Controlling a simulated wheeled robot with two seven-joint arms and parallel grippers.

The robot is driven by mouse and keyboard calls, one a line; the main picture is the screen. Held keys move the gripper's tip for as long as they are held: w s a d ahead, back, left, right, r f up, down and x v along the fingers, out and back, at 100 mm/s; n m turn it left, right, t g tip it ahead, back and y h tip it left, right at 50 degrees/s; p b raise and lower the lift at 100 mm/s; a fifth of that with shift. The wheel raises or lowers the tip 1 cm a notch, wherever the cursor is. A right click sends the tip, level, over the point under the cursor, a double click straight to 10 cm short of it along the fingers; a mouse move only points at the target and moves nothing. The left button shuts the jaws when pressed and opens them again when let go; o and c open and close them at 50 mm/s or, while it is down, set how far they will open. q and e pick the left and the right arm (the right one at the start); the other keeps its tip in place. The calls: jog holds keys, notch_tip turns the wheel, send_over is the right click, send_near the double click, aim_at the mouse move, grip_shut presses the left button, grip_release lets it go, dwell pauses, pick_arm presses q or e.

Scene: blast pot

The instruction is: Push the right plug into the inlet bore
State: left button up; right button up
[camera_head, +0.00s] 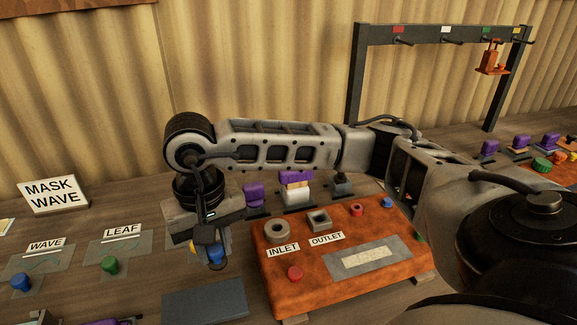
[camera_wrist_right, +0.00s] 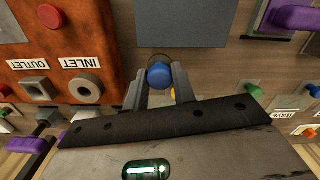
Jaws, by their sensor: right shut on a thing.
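My right gripper (camera_head: 211,258) is shut on a blue plug (camera_head: 216,251), left of the orange-brown pot block. In the right wrist view the blue plug (camera_wrist_right: 160,75) sits between the two fingertips (camera_wrist_right: 160,80), its round top showing; its lower part is hidden. The inlet (camera_head: 269,231) is a round grey collar with an open bore, behind the INLET label; it also shows in the right wrist view (camera_wrist_right: 76,85). The plug is beside the block, apart from the inlet. The outlet (camera_head: 311,220) is a grey square collar right of it. My left gripper is not in view.
A blue plug (camera_head: 20,281) and a green plug (camera_head: 110,265) stand on mats labelled WAVE and LEAF, with a MASK WAVE sign (camera_head: 53,195) behind. A grey plate (camera_head: 205,299) lies in front. Purple-topped items (camera_head: 254,194) stand behind the block. A red knob (camera_head: 295,273) is on the block.

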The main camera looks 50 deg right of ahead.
jog(key=m, duration=0.3)
jog(key=shift+d+r, duration=0.25)
jog(key=shift+d, duration=0.15)
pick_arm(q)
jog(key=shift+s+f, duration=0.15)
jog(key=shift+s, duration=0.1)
pick_arm(e)
jog(key=s+d+r+n, duration=0.1)
jog(key=d+r+n, duration=0.2)
jog(key=n, duration=0.9)
jog(key=s+d+r+n, duration=0.1)
jog(key=d+r+n, duration=0.3)
jog(key=d+n, duration=0.4)
jog(key=n, duration=0.4)
jog(key=shift+r, duration=0.15)
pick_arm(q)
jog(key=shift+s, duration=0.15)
pick_arm(e)
jog(key=shift+s+d, duration=0.1)
